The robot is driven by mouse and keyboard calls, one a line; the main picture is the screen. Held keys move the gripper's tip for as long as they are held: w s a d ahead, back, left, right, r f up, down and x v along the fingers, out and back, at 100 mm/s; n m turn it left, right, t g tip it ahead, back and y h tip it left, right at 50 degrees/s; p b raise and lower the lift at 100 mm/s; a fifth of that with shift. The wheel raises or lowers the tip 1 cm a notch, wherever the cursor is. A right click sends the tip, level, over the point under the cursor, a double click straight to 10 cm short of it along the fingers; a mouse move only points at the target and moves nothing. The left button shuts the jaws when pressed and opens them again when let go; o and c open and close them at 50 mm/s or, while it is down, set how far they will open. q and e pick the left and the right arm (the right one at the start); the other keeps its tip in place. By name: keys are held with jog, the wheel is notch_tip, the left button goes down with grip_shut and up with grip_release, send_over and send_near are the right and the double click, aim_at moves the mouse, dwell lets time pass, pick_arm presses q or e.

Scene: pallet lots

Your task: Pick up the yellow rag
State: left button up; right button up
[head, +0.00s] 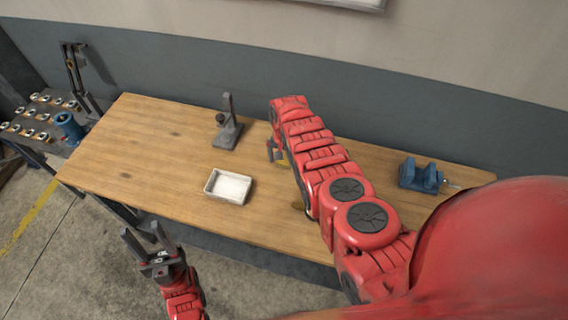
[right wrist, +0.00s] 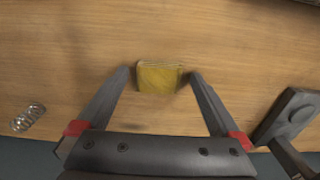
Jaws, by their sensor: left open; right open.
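The yellow rag (right wrist: 158,77) lies folded on the wooden table in the right wrist view. My right gripper (right wrist: 159,74) is open, with its fingertips on either side of the rag. I cannot tell whether they touch it. In the head view the rag (head: 282,158) is mostly hidden by my right arm, which reaches over the table. My left gripper (head: 143,231) is open and empty, in front of the table's near left edge.
The wooden table (head: 150,150) holds a white tray (head: 228,187), a grey stand (head: 228,130) and a blue vise (head: 420,177). A shiny coil-like object (right wrist: 28,117) lies left of the rag in the wrist view. A rack (head: 35,125) with several metal parts stands at the far left.

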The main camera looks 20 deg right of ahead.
aim_at(284, 161)
jog(key=shift+c, duration=0.9)
jog(key=c, duration=1.2)
jog(key=shift+o, duration=0.2)
jog(key=shift+r, duration=0.1)
notch_tip(284, 161, up, 3)
jog(key=shift+r+p, duration=0.1)
jog(key=shift+p, duration=1.15)
jog(key=shift+r, duration=0.2)
notch_tip(284, 161, up, 5)
jog(key=shift+f+b, duration=0.15)
jog(key=shift+b, duration=0.9)
jog(key=shift+r, duration=0.8)
